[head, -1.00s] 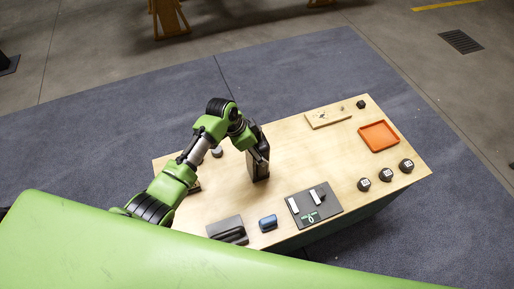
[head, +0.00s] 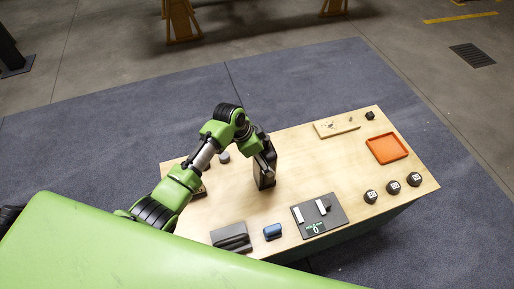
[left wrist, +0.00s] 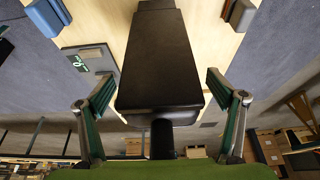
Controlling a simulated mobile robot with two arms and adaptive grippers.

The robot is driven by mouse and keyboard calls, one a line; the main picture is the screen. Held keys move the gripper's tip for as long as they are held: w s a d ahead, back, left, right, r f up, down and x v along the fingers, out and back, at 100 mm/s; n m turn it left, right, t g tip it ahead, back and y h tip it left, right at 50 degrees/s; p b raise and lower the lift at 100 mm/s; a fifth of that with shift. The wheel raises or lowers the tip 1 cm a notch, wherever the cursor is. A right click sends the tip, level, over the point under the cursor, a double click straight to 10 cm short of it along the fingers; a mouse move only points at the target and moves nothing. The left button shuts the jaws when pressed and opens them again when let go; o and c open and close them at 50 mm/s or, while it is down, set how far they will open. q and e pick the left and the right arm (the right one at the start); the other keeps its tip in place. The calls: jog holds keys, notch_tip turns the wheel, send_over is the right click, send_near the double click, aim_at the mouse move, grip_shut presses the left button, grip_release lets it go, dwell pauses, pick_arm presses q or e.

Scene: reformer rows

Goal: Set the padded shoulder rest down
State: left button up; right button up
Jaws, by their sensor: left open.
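The padded shoulder rest (head: 264,178) is a dark block standing on the wooden table, left of its middle. In the left wrist view it is a long black pad (left wrist: 160,65) with a short dark post at its near end. My left gripper (head: 265,158) is at the rest's upper part. In the left wrist view its two fingers (left wrist: 161,78) are open, one on each side of the pad, with a visible gap on both sides. My right gripper is not in view.
On the wooden table (head: 300,165) are a grey block (head: 231,237), a blue roller (head: 272,231), a dark plate (head: 335,220) with pale pieces, several black knobs (head: 393,187), an orange tray (head: 372,151) and a wooden board (head: 322,131). The table's middle is clear.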

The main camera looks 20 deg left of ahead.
pick_arm(q)
jog(key=v, duration=1)
jog(key=shift+a+r+b, duration=0.2)
jog(key=shift+r+b, duration=0.1)
jog(key=shift+b, duration=0.05)
jog(key=shift+s+d, duration=0.1)
jog(key=shift+s, duration=0.15)
